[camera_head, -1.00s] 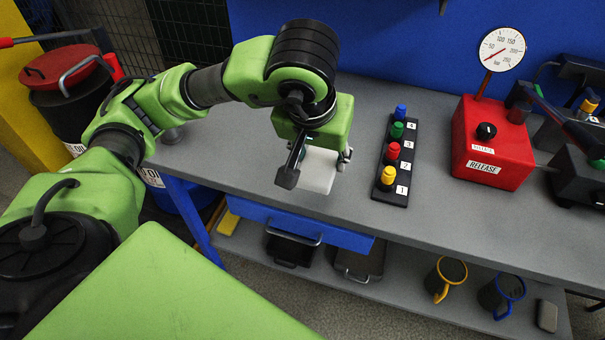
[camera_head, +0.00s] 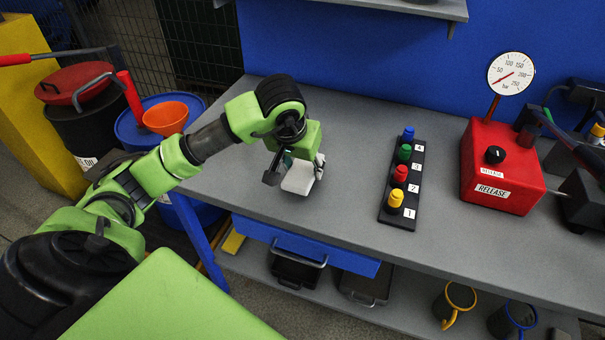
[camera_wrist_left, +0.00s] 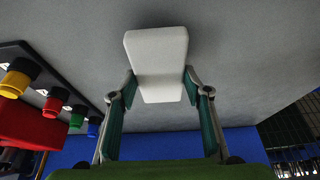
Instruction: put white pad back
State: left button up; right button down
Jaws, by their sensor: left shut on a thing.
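The white pad (camera_head: 297,179) is a pale, thick, rounded slab, above or at the grey bench top; I cannot tell whether it touches the bench. My left gripper (camera_head: 294,173) is shut on it, left of the strip of coloured buttons. In the left wrist view the pad (camera_wrist_left: 158,50) sits between the two finger tips of the left gripper (camera_wrist_left: 160,88), gripped near its close end, with the rest sticking out beyond. My right gripper is not in view.
The button strip (camera_head: 410,185) has yellow, red, green and blue knobs. A red release box (camera_head: 500,165) with a round gauge (camera_head: 511,78) stands farther right. An orange funnel (camera_head: 166,118) rests on a blue drum at left. Bare bench (camera_head: 350,130) lies behind the gripper.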

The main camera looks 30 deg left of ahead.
aim_at(301, 172)
pick_arm(q)
notch_tip(301, 172, down, 3)
jog(key=shift+p, duration=0.45)
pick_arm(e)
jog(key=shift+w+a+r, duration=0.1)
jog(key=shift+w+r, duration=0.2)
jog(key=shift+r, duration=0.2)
pick_arm(q)
jog(key=shift+f+b, duration=0.3)
jog(key=shift+b, duration=0.05)
jog(key=o, duration=1)
jog(key=shift+r, duration=0.1)
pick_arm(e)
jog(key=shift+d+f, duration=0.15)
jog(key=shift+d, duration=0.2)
pick_arm(q)
jog(key=shift+r, duration=0.1)
jog(key=shift+r+p, duration=0.2)
jog(key=shift+p, duration=0.25)
jog(key=b+v, duration=0.1)
jog(key=v, duration=1)
jog(key=shift+s+r, duration=0.3)
jog(key=shift+r, duration=0.05)
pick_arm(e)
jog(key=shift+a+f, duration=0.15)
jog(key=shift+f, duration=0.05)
